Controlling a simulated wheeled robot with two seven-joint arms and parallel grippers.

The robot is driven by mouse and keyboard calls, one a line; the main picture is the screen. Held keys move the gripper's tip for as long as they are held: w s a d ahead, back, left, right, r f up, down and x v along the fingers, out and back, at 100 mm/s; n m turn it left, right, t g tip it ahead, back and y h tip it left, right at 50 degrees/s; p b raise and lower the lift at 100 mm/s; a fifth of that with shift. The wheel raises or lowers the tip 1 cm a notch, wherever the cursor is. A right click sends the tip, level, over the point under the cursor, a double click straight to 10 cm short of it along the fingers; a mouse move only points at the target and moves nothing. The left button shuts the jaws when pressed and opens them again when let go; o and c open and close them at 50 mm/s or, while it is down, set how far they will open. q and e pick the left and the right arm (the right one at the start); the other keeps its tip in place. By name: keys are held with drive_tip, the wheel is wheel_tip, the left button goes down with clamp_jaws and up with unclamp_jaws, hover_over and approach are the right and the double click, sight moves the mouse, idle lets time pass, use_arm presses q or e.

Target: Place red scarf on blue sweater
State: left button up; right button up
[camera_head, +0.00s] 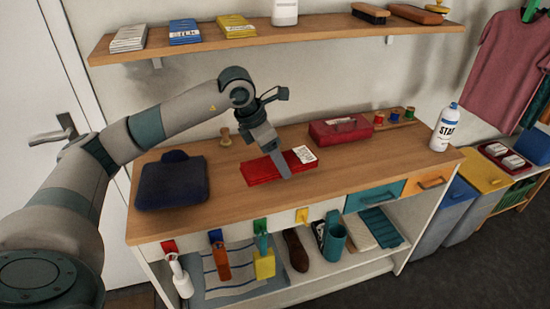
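The red scarf (259,172) lies folded flat on the wooden tabletop, with a white label or card at its right end. The blue sweater (172,182) lies folded at the left end of the same table. A stretch of bare wood separates the two. My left gripper (284,172) points down at the scarf, and its finger overlaps the scarf's middle in the picture. The far finger is hidden, so I cannot tell whether it is open or shut, or whether it touches the scarf. My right gripper is not in view.
A red box (341,131) stands behind the scarf to the right, beside several thread spools. A white spray bottle (444,128) is at the right end. A wall shelf (330,29) runs above.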

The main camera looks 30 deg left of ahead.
use_arm(q)
drive_tip(key=shift+s+d+m, duration=0.25)
drive_tip(key=shift+d+m, duration=0.25)
drive_tip(key=shift+m, duration=0.1)
drive_tip(key=s+d+r+m+g+y+p, duration=0.1)
drive_tip(key=s+d+m+g+p, duration=0.3)
drive_tip(key=m, duration=1)
drive_tip(key=s+d+r+m+g+y+p, duration=0.1)
drive_tip(key=s+d+r+m+g+p, duration=0.2)
drive_tip(key=s+d+m, duration=0.5)
drive_tip(key=shift+s+d+r+m+g+y+p, duration=0.2)
drive_tip(key=shift+s+d+m+g+y+p, duration=0.3)
drive_tip(key=shift+s+m, duration=1.65)
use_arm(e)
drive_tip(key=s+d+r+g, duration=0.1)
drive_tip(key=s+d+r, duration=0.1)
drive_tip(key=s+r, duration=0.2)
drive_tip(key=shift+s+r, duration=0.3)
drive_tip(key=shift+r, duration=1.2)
use_arm(q)
drive_tip(key=shift+w+a+m, duration=0.1)
drive_tip(key=shift+w+m, duration=0.65)
drive_tip(key=shift+w, duration=0.05)
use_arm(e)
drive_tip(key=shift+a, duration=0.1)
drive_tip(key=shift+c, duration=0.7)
